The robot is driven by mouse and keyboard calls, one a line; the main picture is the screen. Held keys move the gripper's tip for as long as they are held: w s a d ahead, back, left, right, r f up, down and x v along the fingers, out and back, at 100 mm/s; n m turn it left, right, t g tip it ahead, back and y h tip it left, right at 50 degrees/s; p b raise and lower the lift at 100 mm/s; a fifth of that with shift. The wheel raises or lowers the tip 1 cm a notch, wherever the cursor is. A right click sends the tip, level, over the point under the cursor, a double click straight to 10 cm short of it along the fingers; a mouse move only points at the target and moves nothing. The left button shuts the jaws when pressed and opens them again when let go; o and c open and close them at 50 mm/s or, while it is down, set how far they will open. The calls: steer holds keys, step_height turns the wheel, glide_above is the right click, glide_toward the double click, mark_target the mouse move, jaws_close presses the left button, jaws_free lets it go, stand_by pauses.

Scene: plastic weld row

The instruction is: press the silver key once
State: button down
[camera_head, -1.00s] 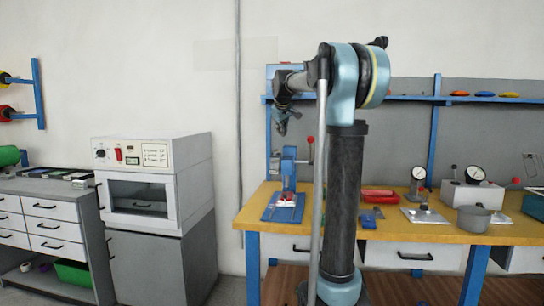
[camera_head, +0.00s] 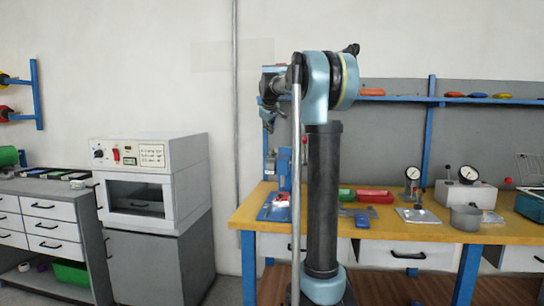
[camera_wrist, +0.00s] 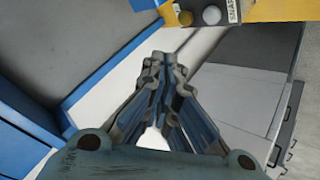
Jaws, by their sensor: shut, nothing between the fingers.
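In the wrist view a round silver key (camera_wrist: 211,15) sits at the top on a dark panel (camera_wrist: 198,24), just right of a round brass-coloured key (camera_wrist: 185,18). A white label (camera_wrist: 234,10) with partly cut-off lettering is to its right. My gripper (camera_wrist: 162,62) is shut and empty, with its fingertips below and left of the silver key in this picture and apart from it. In the head view my gripper (camera_head: 268,124) hangs high in front of the grey back wall of the bench, pointing down. I cannot make out the silver key there.
A yellow-topped bench (camera_head: 400,232) carries a blue press (camera_head: 284,170), a red tray (camera_head: 375,196), gauges and a grey pot (camera_head: 466,217). A white oven (camera_head: 150,180) stands left on a grey cabinet. Floor shows between cabinet and bench.

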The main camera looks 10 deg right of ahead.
steer(key=shift+f, duration=3.7)
steer(key=shift+f, duration=0.9)
steer(key=shift+r, duration=1)
steer(key=shift+r, duration=2.5)
